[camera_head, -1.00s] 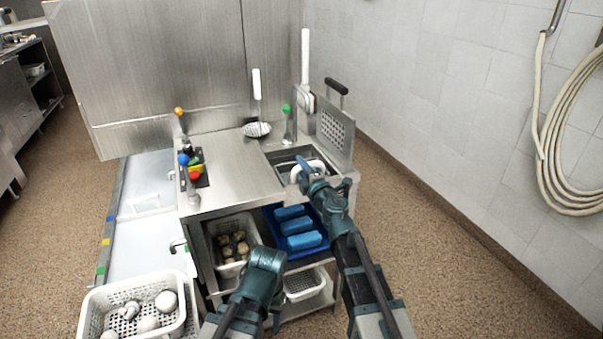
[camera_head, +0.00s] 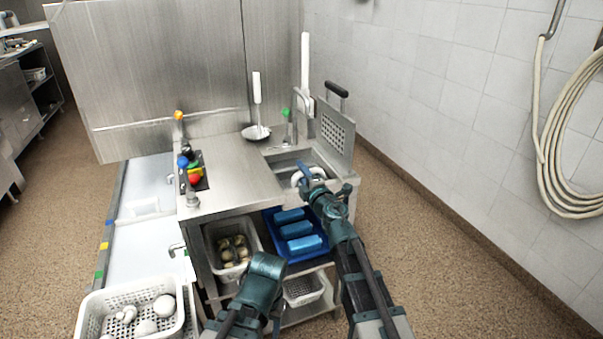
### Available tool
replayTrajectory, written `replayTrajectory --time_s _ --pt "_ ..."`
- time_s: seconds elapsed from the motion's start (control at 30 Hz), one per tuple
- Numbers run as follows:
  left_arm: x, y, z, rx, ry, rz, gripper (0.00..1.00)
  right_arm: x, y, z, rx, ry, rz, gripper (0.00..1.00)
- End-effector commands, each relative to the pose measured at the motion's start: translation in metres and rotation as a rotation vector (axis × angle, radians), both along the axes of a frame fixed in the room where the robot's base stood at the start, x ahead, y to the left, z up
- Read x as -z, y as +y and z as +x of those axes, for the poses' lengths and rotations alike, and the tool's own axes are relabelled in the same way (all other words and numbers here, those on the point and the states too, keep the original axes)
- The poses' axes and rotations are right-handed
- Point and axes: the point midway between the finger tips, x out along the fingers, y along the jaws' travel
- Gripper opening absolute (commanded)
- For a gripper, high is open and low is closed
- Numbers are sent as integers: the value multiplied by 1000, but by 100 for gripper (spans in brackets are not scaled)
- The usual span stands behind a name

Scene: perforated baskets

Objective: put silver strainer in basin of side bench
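The silver strainer (camera_head: 256,133) is a shallow round bowl with a long white handle (camera_head: 257,88) standing up. It rests on the steel side bench (camera_head: 228,176), to the left of the basin. The sunken basin (camera_head: 287,161) is at the bench's right end. My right gripper (camera_head: 304,179) is at the basin's front edge, apart from the strainer; its pale fingers are small and partly hidden, so its opening is unclear. My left gripper (camera_head: 266,290) is low in front of the bench, far from the strainer, with its fingers hidden.
A perforated lid-like plate (camera_head: 336,135) and a long white-handled tool (camera_head: 305,62) stand behind the basin. A tap (camera_head: 290,125) is beside it. Coloured controls (camera_head: 193,170) sit at left. Below are a blue tray (camera_head: 292,253) and white baskets (camera_head: 150,285). The bench's middle is clear.

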Motion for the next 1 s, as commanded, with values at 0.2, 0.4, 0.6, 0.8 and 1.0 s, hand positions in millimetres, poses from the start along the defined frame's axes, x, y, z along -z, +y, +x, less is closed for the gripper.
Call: replayTrajectory --time_s 0.2,0.4,0.6,0.8,1.0 --pt "0 0 0 0 0 0 57 0 0 -1 -1 -1 -2 56" --pt "-11 0 0 0 1 -2 57 -11 0 -1 -1 -1 -2 56" --pt "-11 0 0 -1 1 -2 57 -11 -9 -31 -1 -1 -2 56" --pt "-11 0 0 -1 1 -2 57 -11 -23 -74 1 0 -1 56" --pt "-11 0 0 -1 1 -2 57 -11 -34 -108 0 0 -1 56"
